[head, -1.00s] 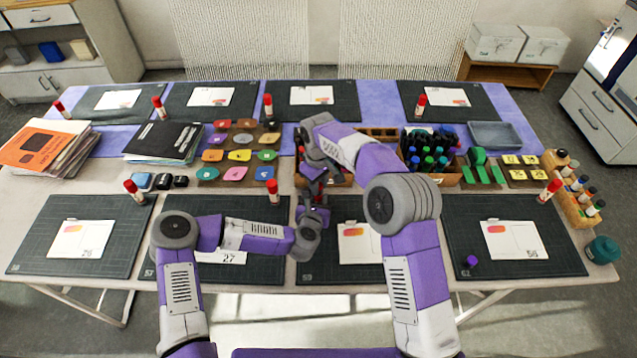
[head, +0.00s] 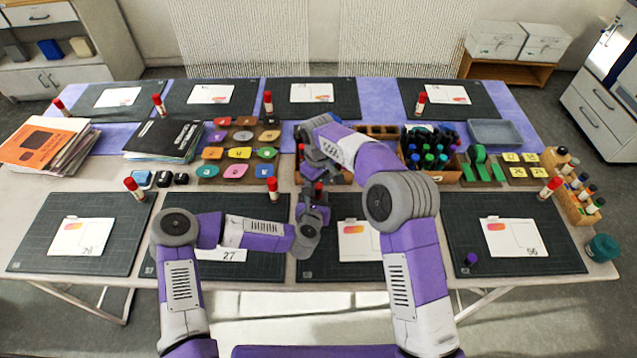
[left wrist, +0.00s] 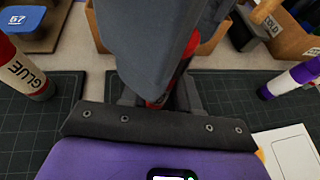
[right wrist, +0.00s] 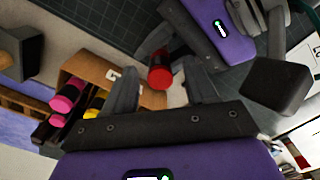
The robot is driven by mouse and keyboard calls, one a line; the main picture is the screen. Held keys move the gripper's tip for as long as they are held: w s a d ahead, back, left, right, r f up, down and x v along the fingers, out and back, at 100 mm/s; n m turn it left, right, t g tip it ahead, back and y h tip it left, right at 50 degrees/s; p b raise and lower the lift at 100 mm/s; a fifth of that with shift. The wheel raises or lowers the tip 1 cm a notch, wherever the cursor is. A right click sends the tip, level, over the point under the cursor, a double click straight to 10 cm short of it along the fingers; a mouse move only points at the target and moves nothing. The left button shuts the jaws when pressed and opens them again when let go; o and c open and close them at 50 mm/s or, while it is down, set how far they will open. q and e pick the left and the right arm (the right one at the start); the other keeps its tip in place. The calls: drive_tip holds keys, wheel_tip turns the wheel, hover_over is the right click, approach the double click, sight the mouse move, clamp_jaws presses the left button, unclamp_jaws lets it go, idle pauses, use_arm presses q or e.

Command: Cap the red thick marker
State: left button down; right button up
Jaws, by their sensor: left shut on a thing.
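My left gripper (left wrist: 158,98) is shut on the red marker, which shows as a red strip between its fingers in the left wrist view (left wrist: 160,102). The marker's red end (right wrist: 160,72) points up toward my right wrist camera. In the head view this red end (head: 318,188) shows just above my left gripper. My right gripper (right wrist: 165,85) is above it, its fingers apart on either side of the red end, seemingly without touching. I cannot tell whether the red end is the cap or the barrel.
A marker organizer (head: 428,168) stands behind my grippers. A small purple cap (head: 471,259) lies on the right front mat. A card (head: 358,243) lies just in front.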

wheel_tip(320, 180, up, 12)
idle(0.7)
use_arm(q)
drive_tip(key=c, duration=0.8)
unclamp_jaws()
drive_tip(key=shift+o, duration=0.2)
drive_tip(key=shift+p+v, duration=0.65)
drive_tip(key=shift+v, duration=3.15)
use_arm(e)
drive_tip(key=shift+r, duration=0.6)
use_arm(q)
drive_tip(key=shift+r, duration=0.15)
use_arm(e)
drive_tip(key=shift+r, duration=0.1)
